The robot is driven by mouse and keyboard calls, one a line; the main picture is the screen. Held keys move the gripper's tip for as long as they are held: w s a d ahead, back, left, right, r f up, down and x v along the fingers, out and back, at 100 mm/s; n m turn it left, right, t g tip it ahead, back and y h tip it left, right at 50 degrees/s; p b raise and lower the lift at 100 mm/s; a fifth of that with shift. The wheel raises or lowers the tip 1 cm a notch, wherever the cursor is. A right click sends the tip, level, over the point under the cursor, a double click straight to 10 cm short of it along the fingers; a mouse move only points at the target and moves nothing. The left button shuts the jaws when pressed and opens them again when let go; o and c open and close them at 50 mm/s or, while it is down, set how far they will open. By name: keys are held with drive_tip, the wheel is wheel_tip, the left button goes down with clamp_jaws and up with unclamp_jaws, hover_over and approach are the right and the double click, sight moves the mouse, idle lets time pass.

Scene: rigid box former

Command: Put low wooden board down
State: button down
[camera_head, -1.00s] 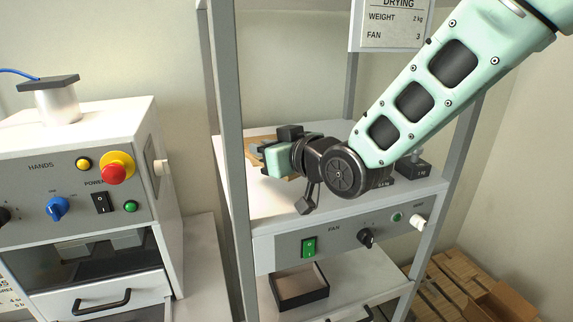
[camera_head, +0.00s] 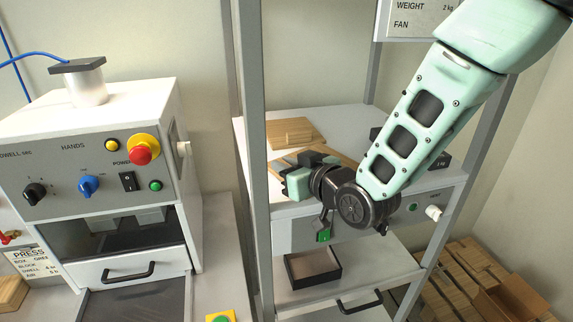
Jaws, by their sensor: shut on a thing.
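My gripper (camera_head: 305,165) is over the white top shelf of the grey-framed rack, its green and dark fingers partly hiding what it holds. It is shut on a low wooden board, whose tan edge (camera_head: 342,159) shows beside and behind the fingers. Most of this board is hidden by the gripper, and I cannot tell whether it touches the shelf (camera_head: 345,118). A second tan wooden piece (camera_head: 290,132) lies flat on the shelf behind the gripper.
Dark weights (camera_head: 441,161) stand at the shelf's right, partly behind my arm. Rack posts (camera_head: 252,130) rise at the sides. Below are the fan panel and an open dark box (camera_head: 313,267). The press machine (camera_head: 95,165) stands to the left. Cardboard (camera_head: 510,298) lies on the floor at right.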

drive_tip(key=c, duration=1.4)
unclamp_jaws()
drive_tip(key=shift+o, duration=0.2)
drive_tip(key=b+v, duration=0.3)
drive_tip(key=v, duration=0.6)
drive_tip(key=shift+s+d, duration=0.1)
drive_tip(key=shift+s, duration=0.1)
drive_tip(key=b, duration=0.3)
drive_tip(key=shift+f, duration=0.1)
drive_tip(key=b+v, duration=0.2)
drive_tip(key=b, duration=0.5)
drive_tip(key=shift+s+d+r, duration=0.15)
drive_tip(key=shift+s+r, duration=0.1)
